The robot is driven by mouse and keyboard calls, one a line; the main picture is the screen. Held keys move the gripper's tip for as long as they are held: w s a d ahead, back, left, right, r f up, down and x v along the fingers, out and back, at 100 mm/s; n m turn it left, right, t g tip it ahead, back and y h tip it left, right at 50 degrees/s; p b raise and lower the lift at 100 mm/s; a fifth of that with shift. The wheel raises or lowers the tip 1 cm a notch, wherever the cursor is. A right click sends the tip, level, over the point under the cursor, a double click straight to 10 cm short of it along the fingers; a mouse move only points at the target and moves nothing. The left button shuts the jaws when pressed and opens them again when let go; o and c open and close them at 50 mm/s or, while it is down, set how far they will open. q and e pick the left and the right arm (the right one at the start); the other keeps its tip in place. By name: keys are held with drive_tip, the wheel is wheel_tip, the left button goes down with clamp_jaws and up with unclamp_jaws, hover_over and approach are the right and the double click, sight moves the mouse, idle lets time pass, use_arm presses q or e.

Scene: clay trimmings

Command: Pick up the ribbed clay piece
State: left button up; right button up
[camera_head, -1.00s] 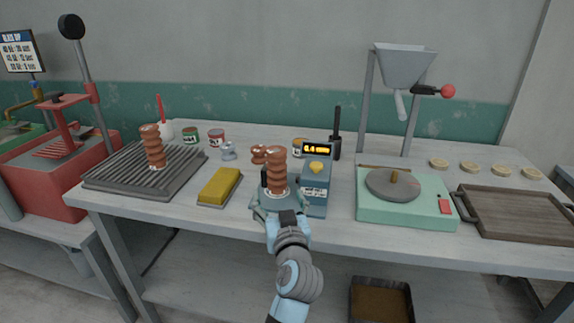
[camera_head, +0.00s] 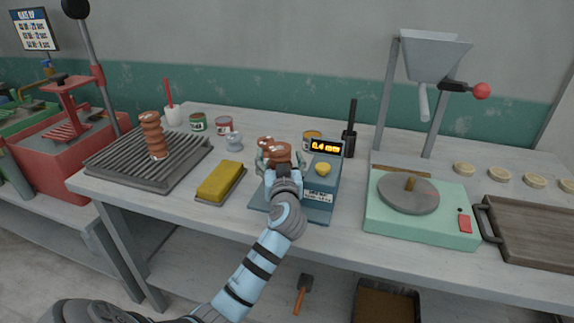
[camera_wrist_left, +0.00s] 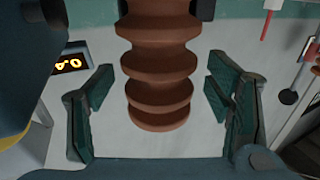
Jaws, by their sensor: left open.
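The ribbed clay piece (camera_head: 281,151) is brown, with only its upper part showing above my gripper in the head view. It looks upright on the blue gauge stand. In the left wrist view, which is turned upside down, its ribbed column (camera_wrist_left: 158,70) is between the fingers. My left gripper (camera_head: 277,170) is open around it; gaps show on both sides between the piece and the fingers (camera_wrist_left: 155,100) there. The piece's base is hidden in both views. My right gripper is not in view.
The gauge (camera_head: 322,180) stands close right of my gripper. A yellow sponge block (camera_head: 220,181) lies left of it, and another ribbed clay piece (camera_head: 153,137) stands on the ridged rack (camera_head: 120,173). A green turntable unit (camera_head: 420,225) is at right.

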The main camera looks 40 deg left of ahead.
use_arm(q)
drive_tip(key=shift+w+a+f, duration=0.2)
drive_tip(key=shift+w+f, duration=0.1)
drive_tip(key=shift+w, duration=0.15)
drive_tip(key=shift+s+r, duration=0.3)
drive_tip(key=shift+s, duration=0.1)
drive_tip(key=c, duration=0.8)
clamp_jaws()
drive_tip(key=shift+d, duration=0.1)
